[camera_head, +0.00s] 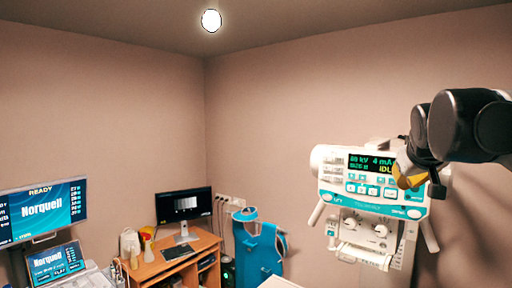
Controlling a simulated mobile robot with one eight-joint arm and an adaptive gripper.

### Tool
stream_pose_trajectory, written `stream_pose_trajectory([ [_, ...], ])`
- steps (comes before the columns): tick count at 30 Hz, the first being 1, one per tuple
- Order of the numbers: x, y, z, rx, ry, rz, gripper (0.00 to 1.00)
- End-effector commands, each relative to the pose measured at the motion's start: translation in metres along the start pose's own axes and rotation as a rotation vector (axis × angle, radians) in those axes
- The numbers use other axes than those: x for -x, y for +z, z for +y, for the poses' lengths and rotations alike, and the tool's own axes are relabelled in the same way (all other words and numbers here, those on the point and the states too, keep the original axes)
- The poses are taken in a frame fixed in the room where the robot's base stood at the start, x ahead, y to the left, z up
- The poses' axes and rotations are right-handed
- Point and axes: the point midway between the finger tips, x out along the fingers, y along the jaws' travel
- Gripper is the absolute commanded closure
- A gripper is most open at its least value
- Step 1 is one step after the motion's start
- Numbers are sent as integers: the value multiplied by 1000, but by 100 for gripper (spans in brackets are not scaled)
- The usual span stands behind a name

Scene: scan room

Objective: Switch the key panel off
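The key panel (372,205) is a white and teal unit mounted at the right, in front of the wall. Its lit display (369,163) reads about "80 kV 4 mA" and "IDL", with the end of the word covered. Rows of small keys (363,184) sit below the display. My gripper (412,180) reaches in from the right, dark with yellow parts, in front of the panel's right side. It hides that part of the face. I cannot tell whether it touches the panel, or whether its fingers are apart. No held object shows.
Below the panel are white handles, knobs and a small tray (363,256). A teal apron (259,250) hangs by the corner. A wooden desk (172,268) with a monitor (184,205) stands left of it. "READY" screens (42,208) are at far left.

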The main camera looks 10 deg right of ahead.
Motion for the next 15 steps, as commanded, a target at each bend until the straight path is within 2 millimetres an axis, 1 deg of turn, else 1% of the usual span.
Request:
stream_pose_trajectory([
  [2, 2, -4, 4, 0, 4, 1, 100],
  [15, -2, -6, 6, 1, 5, 1, 100],
])
